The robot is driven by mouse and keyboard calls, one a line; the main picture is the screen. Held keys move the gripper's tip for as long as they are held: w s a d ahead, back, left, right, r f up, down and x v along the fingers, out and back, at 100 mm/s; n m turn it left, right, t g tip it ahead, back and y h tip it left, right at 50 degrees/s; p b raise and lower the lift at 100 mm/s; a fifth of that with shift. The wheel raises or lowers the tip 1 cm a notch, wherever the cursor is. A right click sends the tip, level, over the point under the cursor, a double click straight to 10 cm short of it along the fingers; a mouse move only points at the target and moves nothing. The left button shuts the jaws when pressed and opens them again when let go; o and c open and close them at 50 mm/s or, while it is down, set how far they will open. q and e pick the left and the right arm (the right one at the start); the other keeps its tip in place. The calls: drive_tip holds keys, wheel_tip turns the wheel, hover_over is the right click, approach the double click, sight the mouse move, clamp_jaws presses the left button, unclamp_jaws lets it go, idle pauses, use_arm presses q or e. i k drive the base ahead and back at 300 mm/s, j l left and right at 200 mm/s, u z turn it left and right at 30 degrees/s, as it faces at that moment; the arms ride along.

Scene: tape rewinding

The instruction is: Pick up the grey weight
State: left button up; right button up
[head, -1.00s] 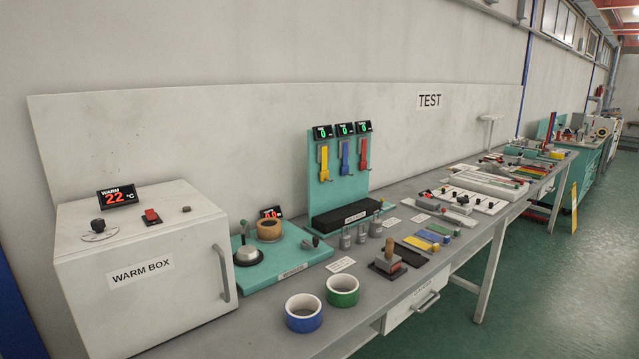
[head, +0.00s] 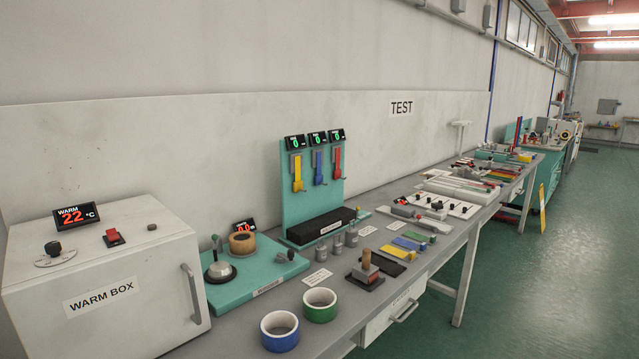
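Three small grey metal weights with thin tops stand upright in a slanting row on the grey bench: the near weight (head: 322,253), the middle weight (head: 337,245) and the far weight (head: 351,239). They stand in front of the black pad (head: 318,228) of a teal stand (head: 310,165), which carries yellow, blue and red hanging hooks under three displays. Nothing touches the weights. Neither of my grippers shows in the head view.
A wooden-handled block (head: 366,272) sits right of the weights. A white warm box (head: 105,285) and teal rewinder base (head: 250,275) are left. Green floor (head: 530,300) is open at right.

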sight(321, 250)
drive_tip(key=i+l+u, duration=0.15)
drive_tip(key=l, duration=0.25)
drive_tip(key=i+l+u, duration=0.2)
drive_tip(key=l, duration=0.2)
drive_tip(key=i+l+u, duration=0.15)
drive_tip(key=l, duration=0.3)
drive_tip(key=i+l+u, duration=0.15)
drive_tip(key=l, duration=0.3)
drive_tip(key=i+l+u, duration=0.2)
drive_tip(key=l, duration=0.25)
drive_tip(key=l+u, duration=0.15)
drive_tip(key=l, duration=0.35)
